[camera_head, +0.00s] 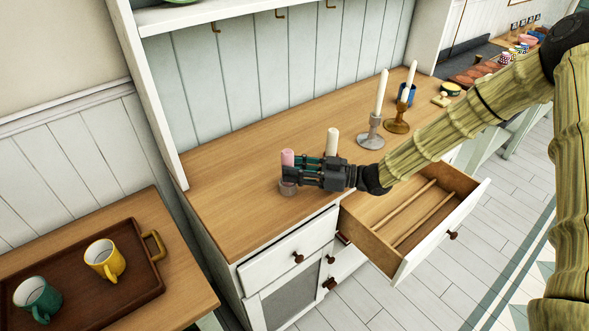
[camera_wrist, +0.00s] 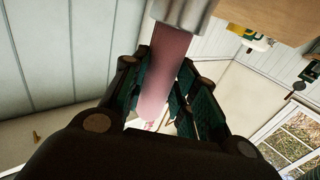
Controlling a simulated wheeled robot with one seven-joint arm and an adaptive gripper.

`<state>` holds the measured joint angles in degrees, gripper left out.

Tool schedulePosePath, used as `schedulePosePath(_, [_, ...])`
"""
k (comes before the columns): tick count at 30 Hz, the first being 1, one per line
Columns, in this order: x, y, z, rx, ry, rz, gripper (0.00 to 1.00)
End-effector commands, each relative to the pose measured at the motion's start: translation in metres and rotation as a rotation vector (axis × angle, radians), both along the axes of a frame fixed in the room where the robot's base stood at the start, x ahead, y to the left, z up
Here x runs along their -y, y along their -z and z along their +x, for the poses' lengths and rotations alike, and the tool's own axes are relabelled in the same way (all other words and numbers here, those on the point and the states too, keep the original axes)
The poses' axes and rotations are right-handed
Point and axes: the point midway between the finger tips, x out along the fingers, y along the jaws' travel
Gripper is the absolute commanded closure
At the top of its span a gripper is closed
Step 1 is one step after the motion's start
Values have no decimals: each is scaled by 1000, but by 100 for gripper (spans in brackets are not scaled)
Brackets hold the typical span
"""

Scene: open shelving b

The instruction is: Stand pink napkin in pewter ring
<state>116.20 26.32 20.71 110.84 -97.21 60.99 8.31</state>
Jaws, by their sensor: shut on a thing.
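The pink napkin (camera_head: 287,158) is a rolled upright cylinder near the counter's front left. My gripper (camera_head: 288,172) is shut on it from the right, with its top showing above the fingers. The pewter ring (camera_head: 288,188) is directly below the fingers on the wooden counter. In the wrist view, the pink napkin (camera_wrist: 168,72) lies between the dark green finger pads, and its far end meets the pewter ring (camera_wrist: 184,8) at the top edge. The napkin looks lined up with the ring and its end seems to be inside, but how deep is hidden.
A white cylinder (camera_head: 332,141) stands just behind my gripper, its base hidden. Candles in a pewter holder (camera_head: 370,138) and a brass holder (camera_head: 397,118) stand further right. An open drawer (camera_head: 415,215) juts out below my arm. The counter's left part (camera_head: 220,180) is clear.

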Motion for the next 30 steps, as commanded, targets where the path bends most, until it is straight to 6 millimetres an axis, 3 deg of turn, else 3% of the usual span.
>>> schedulePosePath(1, [1,20,-8,-29,-2,-14,95])
schedulePosePath(8, [1,21,-9,-31,-4,-14,95])
schedulePosePath(9, [1,21,-9,-32,-4,-14,68])
schedulePosePath(13, [1,21,-9,-33,-4,-15,46])
schedulePosePath(24, [3,21,-10,-34,-4,-15,46])
schedulePosePath(30, [26,18,-13,-28,2,-14,46])
